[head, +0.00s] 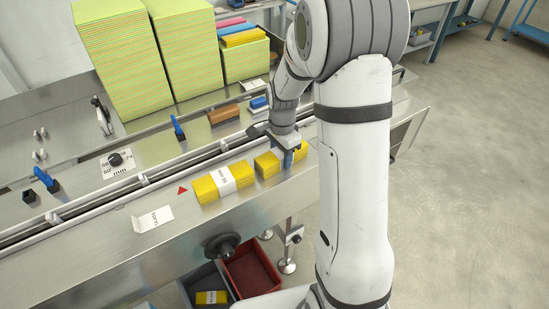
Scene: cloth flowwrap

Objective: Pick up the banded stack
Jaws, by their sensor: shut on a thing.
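Two yellow cloth stacks with white paper bands lie in a row on the steel conveyor table. The left banded stack (207,187) is fully visible, its white band around the middle. The right banded stack (266,165) is partly hidden by my gripper (289,160), which comes down from above over its middle. My gripper is shut on this right stack, near its band. The stack appears level, at or close to the table surface; I cannot tell whether it is lifted.
A loose white label (153,219) and a red triangle mark (182,190) are on the table. A guide rail (120,195) runs behind the stacks. Tall green-yellow cloth piles (125,55) stand at the back. A red bin (252,272) and a grey bin (190,283) sit below.

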